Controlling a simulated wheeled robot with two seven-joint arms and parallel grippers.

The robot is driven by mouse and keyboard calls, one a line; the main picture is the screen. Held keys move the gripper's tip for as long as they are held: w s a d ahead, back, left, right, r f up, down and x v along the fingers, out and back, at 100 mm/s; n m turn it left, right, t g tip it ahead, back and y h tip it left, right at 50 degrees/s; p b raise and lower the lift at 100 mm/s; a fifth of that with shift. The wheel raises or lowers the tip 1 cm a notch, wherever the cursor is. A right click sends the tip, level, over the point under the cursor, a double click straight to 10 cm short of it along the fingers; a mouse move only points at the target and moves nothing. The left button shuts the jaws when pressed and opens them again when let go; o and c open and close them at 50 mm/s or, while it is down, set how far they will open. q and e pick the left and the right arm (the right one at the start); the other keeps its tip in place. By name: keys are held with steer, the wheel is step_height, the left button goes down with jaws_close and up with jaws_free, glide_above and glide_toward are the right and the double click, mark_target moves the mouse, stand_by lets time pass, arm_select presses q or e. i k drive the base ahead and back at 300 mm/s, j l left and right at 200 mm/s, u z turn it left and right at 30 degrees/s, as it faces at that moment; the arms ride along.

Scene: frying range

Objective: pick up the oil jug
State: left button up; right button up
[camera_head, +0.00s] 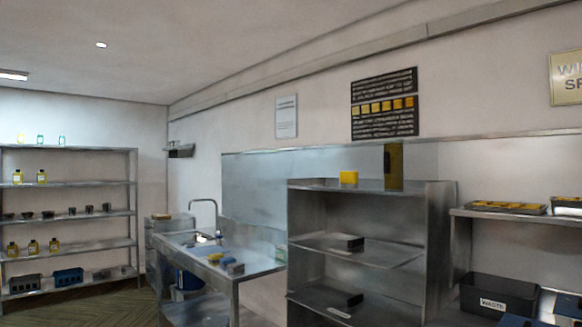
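No thing in view can be told for sure as the oil jug. Small yellow bottles with dark caps stand on the left rack, some on an upper shelf (42,177) and some on a lower shelf (33,247). They are far off and small. A tall dark-yellow upright thing (394,167) rises at the top of the middle steel shelf unit; I cannot tell what it is. Neither of my grippers is in view.
The steel rack (70,213) stands at the far left. A sink table (250,267) with a tap stands along the wall. A black waste bin (498,295) is at right. Wooden floor (90,305) shows at lower left.

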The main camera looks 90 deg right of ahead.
mark_target(393, 147)
steer(key=z, duration=5.5)
steer(key=k+j+z, duration=0.1)
steer(key=j+z, duration=0.2)
steer(key=k+j+z, duration=0.1)
steer(key=j+z, duration=0.25)
steer(key=k+j+z, duration=0.3)
steer(key=j, duration=0.15)
steer(key=i, duration=0.1)
